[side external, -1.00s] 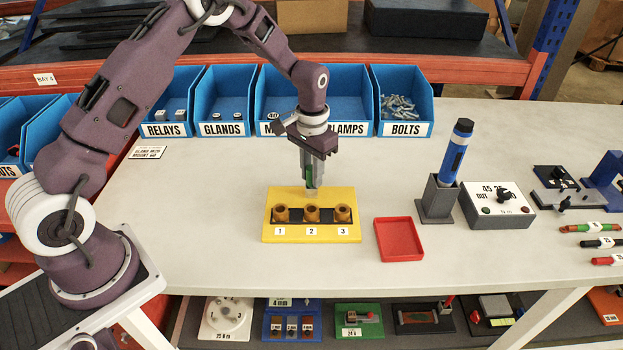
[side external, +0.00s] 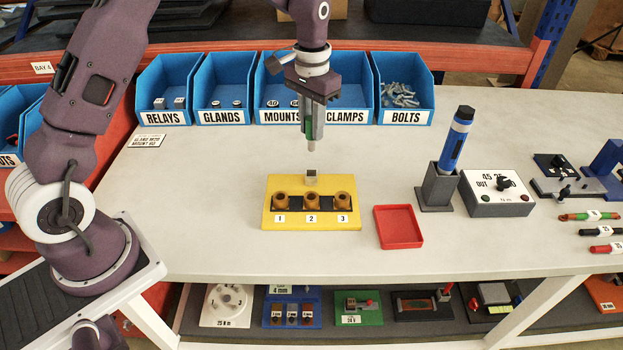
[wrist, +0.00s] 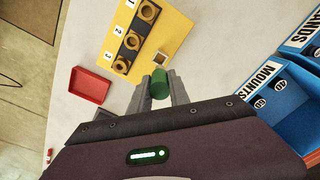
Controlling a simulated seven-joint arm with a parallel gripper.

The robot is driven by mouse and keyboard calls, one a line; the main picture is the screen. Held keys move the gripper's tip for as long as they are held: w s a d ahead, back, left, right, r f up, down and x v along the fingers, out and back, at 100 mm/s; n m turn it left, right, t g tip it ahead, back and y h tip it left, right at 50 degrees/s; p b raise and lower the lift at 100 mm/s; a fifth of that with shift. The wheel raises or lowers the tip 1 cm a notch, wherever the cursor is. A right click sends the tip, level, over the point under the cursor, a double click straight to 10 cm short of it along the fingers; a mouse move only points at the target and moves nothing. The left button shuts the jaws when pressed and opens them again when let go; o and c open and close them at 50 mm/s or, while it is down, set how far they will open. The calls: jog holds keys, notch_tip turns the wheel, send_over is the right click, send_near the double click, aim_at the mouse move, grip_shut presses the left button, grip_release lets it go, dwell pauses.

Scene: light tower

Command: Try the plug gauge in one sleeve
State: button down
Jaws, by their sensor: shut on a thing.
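My gripper (side external: 313,122) is shut on the plug gauge, whose green handle (wrist: 160,84) shows between the fingers in the wrist view. In the side view its grey tip (side external: 311,147) points straight down, clear of everything. Below it stands a small square grey holder (side external: 311,178) at the back of the yellow block (side external: 345,219). Three brown sleeves stand in a row on the block: sleeve 1 (side external: 281,201), sleeve 2 (side external: 312,201) and sleeve 3 (side external: 343,201). The gauge is above and behind sleeve 2, in none of the sleeves.
A shallow red tray (side external: 399,227) lies right of the block. Further right are a dark stand with a blue tool (side external: 455,143) and a dial box (side external: 497,195). Blue bins (side external: 220,92) line the back. The bench left of the block is clear.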

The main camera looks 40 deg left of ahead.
dwell(0.3)
jog(key=s+d+f, duration=0.2)
jog(key=s+d, duration=0.3)
jog(key=shift+s+d+f, duration=0.15)
jog(key=shift+f, duration=2.15)
jog(key=shift+f, duration=1.4)
jog(key=shift+r, duration=0.1)
dwell(0.8)
jog(key=shift+r, duration=2.45)
